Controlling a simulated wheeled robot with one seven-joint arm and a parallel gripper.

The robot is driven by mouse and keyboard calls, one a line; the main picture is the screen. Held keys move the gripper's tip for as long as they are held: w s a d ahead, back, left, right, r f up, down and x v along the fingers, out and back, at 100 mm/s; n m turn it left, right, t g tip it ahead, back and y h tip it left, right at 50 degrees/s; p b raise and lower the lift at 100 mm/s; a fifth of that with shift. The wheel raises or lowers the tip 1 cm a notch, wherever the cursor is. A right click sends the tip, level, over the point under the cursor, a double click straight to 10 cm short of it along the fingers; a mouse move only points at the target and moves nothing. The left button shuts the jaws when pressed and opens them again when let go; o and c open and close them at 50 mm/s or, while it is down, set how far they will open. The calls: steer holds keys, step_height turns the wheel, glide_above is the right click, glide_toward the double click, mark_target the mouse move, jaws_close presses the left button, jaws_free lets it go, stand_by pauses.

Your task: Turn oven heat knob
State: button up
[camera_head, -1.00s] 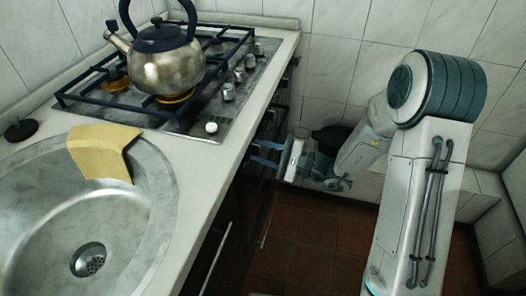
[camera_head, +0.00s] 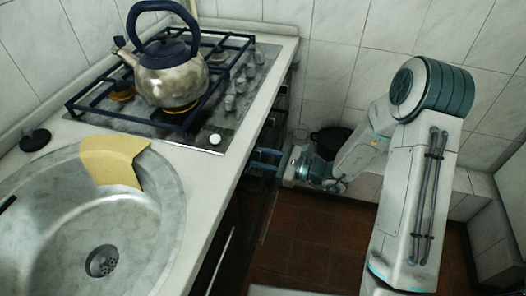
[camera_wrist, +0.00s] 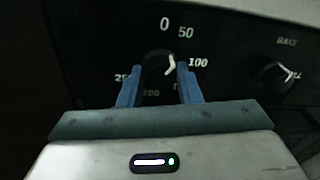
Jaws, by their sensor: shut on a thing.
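The oven heat knob (camera_wrist: 157,62) is a dark round dial on the black oven panel, ringed by numbers from 0 upward. Its white mark is on its right side, near the 100. My gripper (camera_wrist: 158,72) has one blue finger on each side of this knob and is shut on it. The lower part of the dial lies between the fingers. In the head view my gripper (camera_head: 265,161) is at the oven front, below the counter edge; the knob itself cannot be made out there.
A second knob (camera_wrist: 276,76), labelled BAKE, is to the right of my gripper. A kettle (camera_head: 172,75) stands on the hob above the oven. The counter (camera_head: 205,180) edge is close above my gripper. A dark pot (camera_head: 330,138) is behind my wrist.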

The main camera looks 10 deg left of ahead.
steer(key=m+p, duration=0.5)
steer(key=shift+w+r+g, duration=0.1)
steer(key=shift+r+g, duration=0.2)
steer(key=shift+g, duration=0.1)
steer(key=shift+f+m+g+p, duration=0.2)
steer(key=shift+m+g+p, duration=0.1)
steer(key=shift+m+p, duration=1.6)
steer(key=o, duration=1)
steer(key=shift+d, duration=0.1)
steer(key=d, duration=0.4)
steer(key=s+d+r, duration=0.1)
steer(key=d, duration=0.4)
steer(key=s+d, duration=0.1)
steer(key=d, duration=0.3)
steer(key=shift+d+r+b, duration=0.15)
steer(key=shift+d+b, duration=0.1)
steer(key=shift+b, duration=0.05)
